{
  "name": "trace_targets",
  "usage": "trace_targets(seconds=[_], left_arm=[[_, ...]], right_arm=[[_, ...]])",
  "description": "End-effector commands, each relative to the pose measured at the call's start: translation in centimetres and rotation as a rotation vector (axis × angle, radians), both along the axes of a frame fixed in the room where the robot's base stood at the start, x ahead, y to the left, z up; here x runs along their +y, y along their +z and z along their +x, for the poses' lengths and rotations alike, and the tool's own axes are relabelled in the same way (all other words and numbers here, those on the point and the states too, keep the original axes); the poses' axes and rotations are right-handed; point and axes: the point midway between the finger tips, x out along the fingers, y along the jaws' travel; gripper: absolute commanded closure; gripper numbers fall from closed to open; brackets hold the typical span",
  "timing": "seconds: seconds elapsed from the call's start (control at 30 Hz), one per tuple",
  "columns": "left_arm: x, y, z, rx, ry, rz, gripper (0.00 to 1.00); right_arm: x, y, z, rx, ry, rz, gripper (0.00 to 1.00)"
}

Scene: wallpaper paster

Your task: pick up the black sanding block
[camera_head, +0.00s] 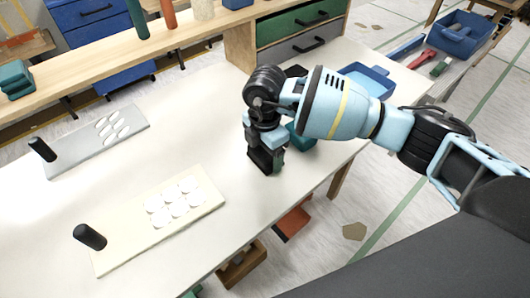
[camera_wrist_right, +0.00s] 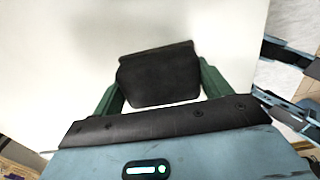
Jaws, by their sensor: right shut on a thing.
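The black sanding block (camera_wrist_right: 158,76) sits between the two green fingers of my right gripper (camera_wrist_right: 160,92) in the right wrist view. In the head view the right gripper (camera_head: 266,158) points down at the right part of the white table, shut on the block. The block shows there only as a dark shape low at the fingers, partly covered by them. I cannot tell whether it touches the table. My left gripper is not in view.
A teal object (camera_head: 300,140) stands close behind the right gripper, partly hidden by my arm. A blue tray (camera_head: 370,78) lies at the table's far right. Two flat boards with black handles and white ovals, one grey (camera_head: 90,148) and one cream (camera_head: 150,232), lie to the left.

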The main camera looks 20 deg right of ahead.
Motion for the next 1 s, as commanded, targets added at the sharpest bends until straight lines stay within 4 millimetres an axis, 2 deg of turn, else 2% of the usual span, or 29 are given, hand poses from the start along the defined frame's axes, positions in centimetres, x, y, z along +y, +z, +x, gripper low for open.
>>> trace_targets(seconds=[0.17, 0.2, 0.7, 0.8, 1.0], left_arm=[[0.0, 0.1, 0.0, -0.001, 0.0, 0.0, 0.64], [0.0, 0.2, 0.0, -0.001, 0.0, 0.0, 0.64], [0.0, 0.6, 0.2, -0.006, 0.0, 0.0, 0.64], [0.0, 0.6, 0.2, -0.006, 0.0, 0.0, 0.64], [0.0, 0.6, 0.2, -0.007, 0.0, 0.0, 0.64]], right_arm=[[0.0, 2.6, 0.1, -0.004, 0.0, 0.002, 0.49], [0.1, 2.8, -0.4, -0.002, 0.002, 0.002, 0.49], [2.7, 3.6, -11.4, 0.0, 0.004, 0.002, 0.49], [3.0, 3.8, -13.0, 0.0, 0.002, 0.002, 0.49], [3.5, 4.0, -15.1, -0.001, 0.0, 0.001, 0.49]])
